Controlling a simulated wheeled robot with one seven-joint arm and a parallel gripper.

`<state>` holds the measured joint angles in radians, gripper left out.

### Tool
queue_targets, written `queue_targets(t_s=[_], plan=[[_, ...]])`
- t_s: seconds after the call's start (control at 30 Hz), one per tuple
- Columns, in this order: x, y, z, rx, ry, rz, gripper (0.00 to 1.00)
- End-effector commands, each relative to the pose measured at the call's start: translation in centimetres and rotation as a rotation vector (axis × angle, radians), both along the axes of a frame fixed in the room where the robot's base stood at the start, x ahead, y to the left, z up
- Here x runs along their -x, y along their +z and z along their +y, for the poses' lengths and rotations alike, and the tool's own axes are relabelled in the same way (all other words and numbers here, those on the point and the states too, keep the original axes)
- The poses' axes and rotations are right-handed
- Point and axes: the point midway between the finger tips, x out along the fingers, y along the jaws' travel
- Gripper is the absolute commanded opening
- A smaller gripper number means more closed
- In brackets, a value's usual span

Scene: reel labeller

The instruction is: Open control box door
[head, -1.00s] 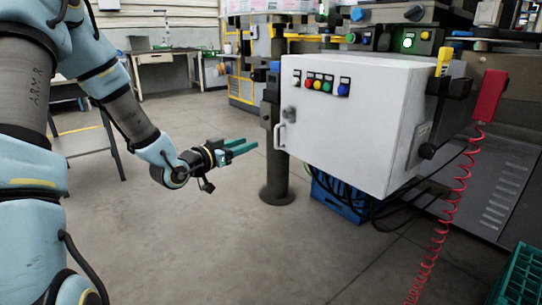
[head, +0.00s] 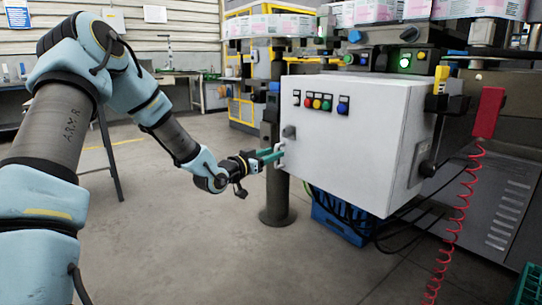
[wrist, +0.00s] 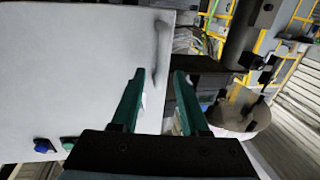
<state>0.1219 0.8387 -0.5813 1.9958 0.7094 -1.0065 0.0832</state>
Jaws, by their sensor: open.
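The white control box (head: 350,160) hangs on a dark post, and its front door (wrist: 80,60) is shut. A small white handle (head: 279,158) is on the door's left edge, below a grey knob (head: 288,131). My gripper (head: 274,154) points right, its green fingertips at the handle; contact cannot be told. In the wrist view my gripper (wrist: 160,76) is open, one finger over the door's face and the other past its edge. The fingers partly hide the handle there. A row of coloured buttons (head: 320,102) is on the door.
The dark post (head: 277,195) stands just behind the gripper. A blue crate (head: 337,220) and black cables lie below the box. A red coiled cord (head: 459,210) hangs at right. The floor in front of the box is clear.

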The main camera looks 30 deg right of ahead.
Motion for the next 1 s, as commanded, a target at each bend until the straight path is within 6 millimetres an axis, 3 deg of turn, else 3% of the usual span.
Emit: queue_targets(t_s=[0.23, 0.6, 1.0], plan=[[-0.02, 0.00, -0.02, 0.000, 0.000, 0.000, 0.42], [-0.03, 0.00, 0.01, 0.000, 0.001, 0.000, 0.01], [-0.01, -0.01, 0.00, -0.001, 0.000, 0.000, 0.00]])
